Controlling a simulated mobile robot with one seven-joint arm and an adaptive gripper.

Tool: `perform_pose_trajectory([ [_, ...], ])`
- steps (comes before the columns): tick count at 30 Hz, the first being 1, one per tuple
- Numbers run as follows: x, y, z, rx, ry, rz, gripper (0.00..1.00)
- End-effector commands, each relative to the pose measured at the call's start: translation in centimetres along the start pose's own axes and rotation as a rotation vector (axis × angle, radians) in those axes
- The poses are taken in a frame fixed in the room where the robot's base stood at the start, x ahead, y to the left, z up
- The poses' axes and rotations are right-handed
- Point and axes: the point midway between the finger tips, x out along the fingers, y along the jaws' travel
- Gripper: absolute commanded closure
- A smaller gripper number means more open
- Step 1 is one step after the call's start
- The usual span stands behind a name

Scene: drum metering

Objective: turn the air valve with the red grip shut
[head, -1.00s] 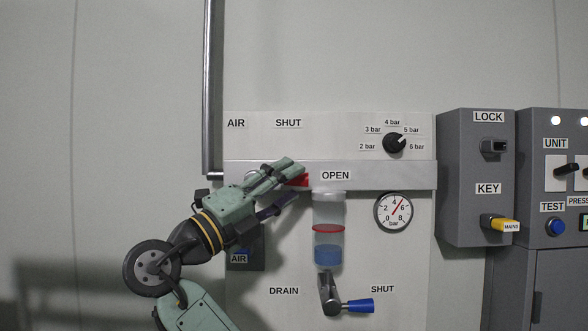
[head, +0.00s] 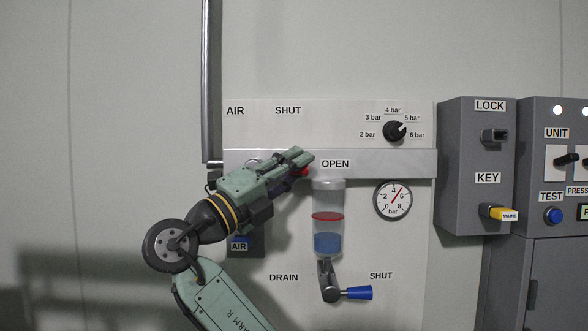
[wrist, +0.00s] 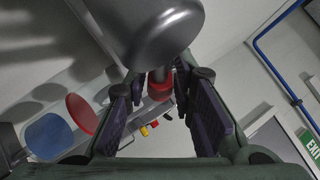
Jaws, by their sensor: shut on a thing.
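The air valve's red grip (head: 305,172) shows as a small red patch at my fingertips, just left of the OPEN label (head: 335,163). The lever lies along the grey rail, toward OPEN. My gripper (head: 299,167) is shut on the red grip and covers most of it and the lever. In the wrist view the red grip (wrist: 160,84) sits between the two dark finger pads of my gripper (wrist: 162,105). The rounded grey metal valve part (wrist: 150,30) fills the top of that view. The SHUT label (head: 288,111) is above the rail.
A clear bowl (head: 328,225) with a red disc and blue bottom hangs just right of my gripper. Below it is the blue-handled drain lever (head: 352,293). A pressure gauge (head: 392,200) and black knob (head: 394,131) are right. A vertical pipe (head: 207,80) stands left.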

Motion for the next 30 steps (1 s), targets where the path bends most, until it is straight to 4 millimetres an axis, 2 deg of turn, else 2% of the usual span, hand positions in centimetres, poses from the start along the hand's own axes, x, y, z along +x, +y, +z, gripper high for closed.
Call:
perform_pose_trajectory([
  [6, -0.01, 0.04, 0.0, 0.0, 0.0, 0.001, 1.0],
  [30, 0.09, 0.57, 0.24, -0.047, -0.048, -0.044, 1.0],
])
